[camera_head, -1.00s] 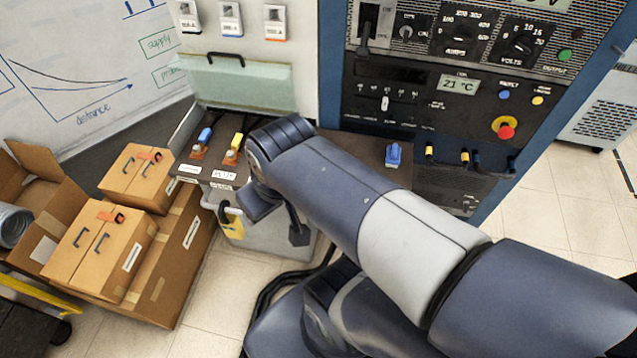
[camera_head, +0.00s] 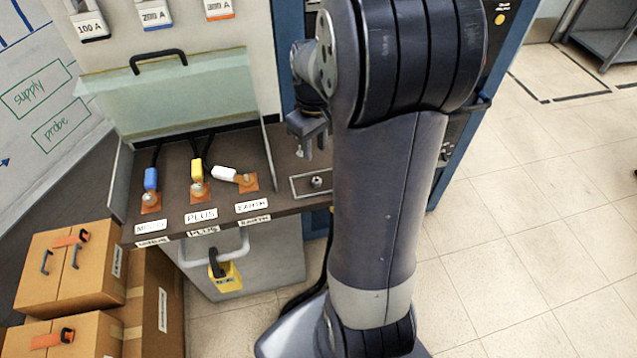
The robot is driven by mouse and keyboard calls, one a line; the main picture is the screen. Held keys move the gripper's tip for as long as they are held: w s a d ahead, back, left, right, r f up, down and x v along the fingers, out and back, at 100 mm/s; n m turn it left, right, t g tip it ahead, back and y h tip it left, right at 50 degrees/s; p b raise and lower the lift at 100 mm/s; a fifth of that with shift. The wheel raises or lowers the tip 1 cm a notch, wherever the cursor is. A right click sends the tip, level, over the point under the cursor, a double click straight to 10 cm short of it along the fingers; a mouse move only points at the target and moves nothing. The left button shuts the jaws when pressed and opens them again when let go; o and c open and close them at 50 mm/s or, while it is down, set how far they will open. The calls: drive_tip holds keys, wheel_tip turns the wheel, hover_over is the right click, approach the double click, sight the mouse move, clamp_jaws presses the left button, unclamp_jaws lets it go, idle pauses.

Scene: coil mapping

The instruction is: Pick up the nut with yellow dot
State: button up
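A small metal nut-like piece (camera_head: 316,181) sits inside a thin rectangular outline on the dark bench top. It is too small to tell whether it has a yellow dot. Small metal fasteners also show on the copper plates by the blue plug (camera_head: 151,179), the yellow plug (camera_head: 197,170) and the white plug (camera_head: 224,174); no dot can be made out on them. My gripper (camera_head: 309,138) points down over the bench, above and slightly left of the piece in the outline. Its fingers are small and partly overlapped, so I cannot tell its opening or whether it holds anything.
A clear cover (camera_head: 180,95) with a black handle stands behind the plugs. Cardboard boxes (camera_head: 70,270) stand at the lower left. My arm hides much of the cabinet. Open floor lies at right.

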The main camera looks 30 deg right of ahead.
hover_over(315, 179)
drive_tip(key=f, duration=0.4)
drive_tip(key=shift+w+d+f, duration=0.1)
drive_tip(key=shift+w+f, duration=0.1)
drive_tip(key=shift+w, duration=0.05)
drive_tip(key=f, duration=0.5)
drive_tip(key=shift+s+f, duration=0.15)
drive_tip(key=shift+s, duration=0.15)
drive_tip(key=shift+c, duration=0.5)
clamp_jaws()
